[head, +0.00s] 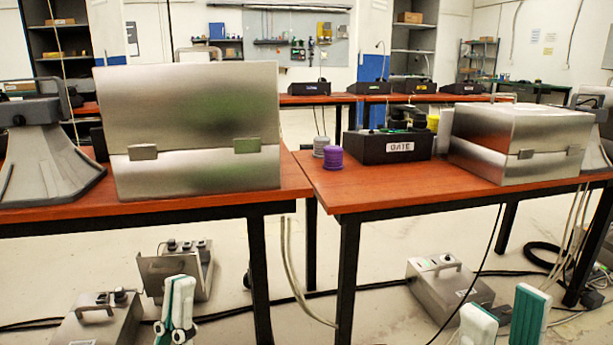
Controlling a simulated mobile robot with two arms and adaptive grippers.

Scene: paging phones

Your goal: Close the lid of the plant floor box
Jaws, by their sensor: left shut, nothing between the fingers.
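No readable label marks the plant floor box, so I cannot tell which metal box it is. A large metal box (200,178) stands on the left table with a tall panel (190,100) upright above its body and two latch-like tabs at the seam. Another metal box (520,140) on the right table looks closed, with tabs on its front. My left gripper (178,300) is shut and empty, low in front of the left table, well below the large box. My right gripper (503,312) is open and empty at the bottom right, fingers apart.
Two wooden-topped tables (350,197) stand ahead with a gap between them. Metal units (450,285) with handles and knobs sit on the floor. A black box labelled GATE (365,148), a purple spool (332,158) and grey horns (45,150) are on the tables. Cables cross the floor.

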